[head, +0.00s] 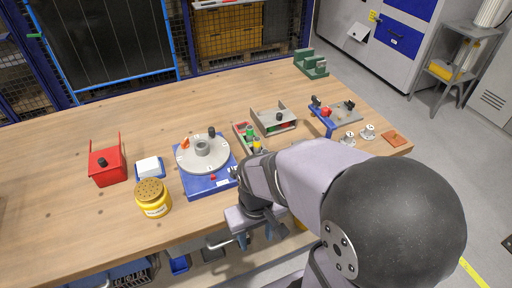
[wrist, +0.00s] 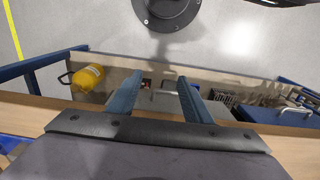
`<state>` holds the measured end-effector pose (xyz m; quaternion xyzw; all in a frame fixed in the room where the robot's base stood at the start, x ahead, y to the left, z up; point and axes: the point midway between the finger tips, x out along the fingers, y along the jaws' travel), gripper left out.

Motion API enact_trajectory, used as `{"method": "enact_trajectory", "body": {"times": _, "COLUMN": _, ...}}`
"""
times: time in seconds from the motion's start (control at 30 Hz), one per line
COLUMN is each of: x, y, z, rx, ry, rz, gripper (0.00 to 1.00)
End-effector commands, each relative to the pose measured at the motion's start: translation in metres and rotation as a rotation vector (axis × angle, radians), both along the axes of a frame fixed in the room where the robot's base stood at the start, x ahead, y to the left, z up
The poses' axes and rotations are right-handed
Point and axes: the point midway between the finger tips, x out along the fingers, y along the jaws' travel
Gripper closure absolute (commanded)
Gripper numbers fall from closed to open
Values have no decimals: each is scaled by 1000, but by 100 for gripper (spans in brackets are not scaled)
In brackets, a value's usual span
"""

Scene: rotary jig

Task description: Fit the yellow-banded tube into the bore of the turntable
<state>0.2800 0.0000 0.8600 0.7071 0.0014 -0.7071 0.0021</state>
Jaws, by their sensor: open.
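The turntable (head: 190,163) is a grey disc on a blue base (head: 196,187), left of my arm in the head view. A raised grey collar with the bore (head: 203,147) stands at its centre. A small yellow-topped piece (head: 257,145), perhaps the yellow-banded tube, stands beside a green one (head: 249,132) in a small tray just right of the turntable. My arm partly hides it, so its band is unclear. My gripper (head: 258,238) is at the table's front edge, apart from these things. In the wrist view its two blue fingers (wrist: 162,88) are spread with nothing between them.
A red box (head: 106,166), a white block on a blue tray (head: 149,168) and a yellow perforated-top can (head: 152,198) stand left. A grey open tray (head: 275,121) and a blue-and-grey fixture (head: 335,115) stand right. The table's back left is clear.

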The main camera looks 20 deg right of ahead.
Motion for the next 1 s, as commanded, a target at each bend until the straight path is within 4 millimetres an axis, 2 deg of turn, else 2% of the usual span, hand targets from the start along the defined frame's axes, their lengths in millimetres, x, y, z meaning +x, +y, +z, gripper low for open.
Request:
{"method": "enact_trajectory", "body": {"times": 0.3, "x": 0, "y": 0, "z": 0, "rx": 0, "ry": 0, "rz": 0, "gripper": 55}}
{"method": "enact_trajectory", "body": {"times": 0.33, "x": 0, "y": 0, "z": 0, "rx": 0, "ry": 0, "rz": 0, "gripper": 60}}
{"method": "enact_trajectory", "body": {"times": 0.67, "x": 2, "y": 0, "z": 2, "rx": 0, "ry": 0, "rz": -3, "gripper": 60}}
{"method": "enact_trajectory", "body": {"times": 0.77, "x": 10, "y": -2, "z": 10, "rx": 0, "ry": 1, "rz": -15, "gripper": 60}}
{"method": "enact_trajectory", "body": {"times": 0.87, "x": 29, "y": -6, "z": 25, "rx": 0, "ry": 0, "rz": -42, "gripper": 60}}
{"method": "enact_trajectory", "body": {"times": 1.0, "x": 72, "y": -17, "z": 56, "rx": 0, "ry": 0, "rz": -107, "gripper": 60}}
